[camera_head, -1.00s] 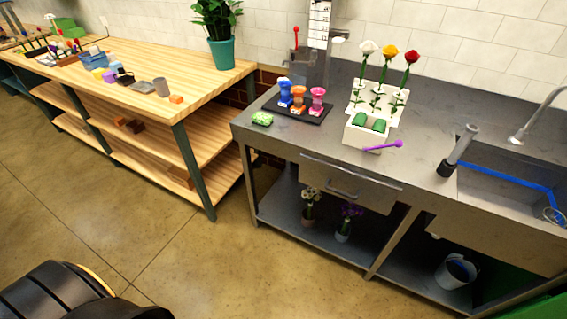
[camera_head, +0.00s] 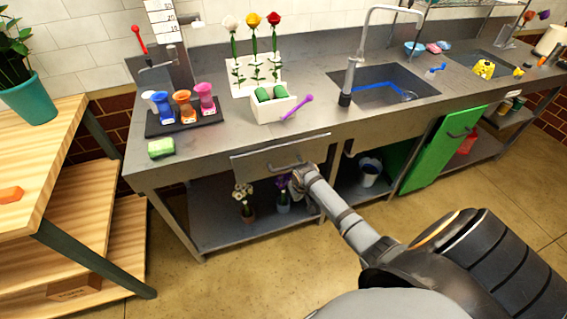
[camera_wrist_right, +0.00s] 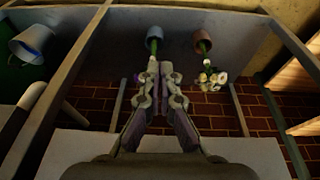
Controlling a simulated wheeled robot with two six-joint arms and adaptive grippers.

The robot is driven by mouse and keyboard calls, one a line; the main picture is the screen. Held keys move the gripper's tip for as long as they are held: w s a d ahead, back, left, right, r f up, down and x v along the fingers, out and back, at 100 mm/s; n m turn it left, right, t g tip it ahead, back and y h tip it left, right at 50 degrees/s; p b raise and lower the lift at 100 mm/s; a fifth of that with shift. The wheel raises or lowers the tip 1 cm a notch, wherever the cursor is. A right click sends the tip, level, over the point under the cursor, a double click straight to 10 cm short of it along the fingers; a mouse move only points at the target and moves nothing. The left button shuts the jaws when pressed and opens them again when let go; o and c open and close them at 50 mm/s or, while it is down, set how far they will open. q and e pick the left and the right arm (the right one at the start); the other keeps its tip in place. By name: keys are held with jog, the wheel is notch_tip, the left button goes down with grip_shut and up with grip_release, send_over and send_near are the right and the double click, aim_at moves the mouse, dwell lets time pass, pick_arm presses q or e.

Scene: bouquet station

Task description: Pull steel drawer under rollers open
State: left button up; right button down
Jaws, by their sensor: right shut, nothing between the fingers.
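The steel drawer (camera_head: 255,160) is under the counter, below a white box (camera_head: 266,109) holding green rollers (camera_head: 272,93). Its front looks about flush with the counter front, so it appears closed. Its bar handle (camera_head: 284,168) shows at the middle of the front. My right gripper (camera_head: 298,180) is just right of and below the handle in the head view, partly hidden by its own wrist. In the right wrist view its fingers (camera_wrist_right: 159,68) are together and empty, with the lower shelf beyond them. I cannot tell whether they touch the handle. My left gripper is out of view.
Flower pots (camera_head: 247,209) stand on the shelf below the drawer, near my right gripper. A bucket (camera_head: 369,172) and a green panel (camera_head: 440,150) are to the right. A wooden table (camera_head: 60,150) stands at the left. The floor in front is clear.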

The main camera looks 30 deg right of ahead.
aim_at(286, 159)
jog(key=w+r, duration=0.3)
jog(key=r, duration=0.8)
jog(key=w+r, duration=0.2)
jog(key=r, duration=0.9)
jog(key=shift+t, duration=0.3)
jog(key=x, duration=0.5)
jog(key=b+x, duration=0.1)
jog(key=x, duration=0.4)
jog(key=shift+w+a, duration=0.2)
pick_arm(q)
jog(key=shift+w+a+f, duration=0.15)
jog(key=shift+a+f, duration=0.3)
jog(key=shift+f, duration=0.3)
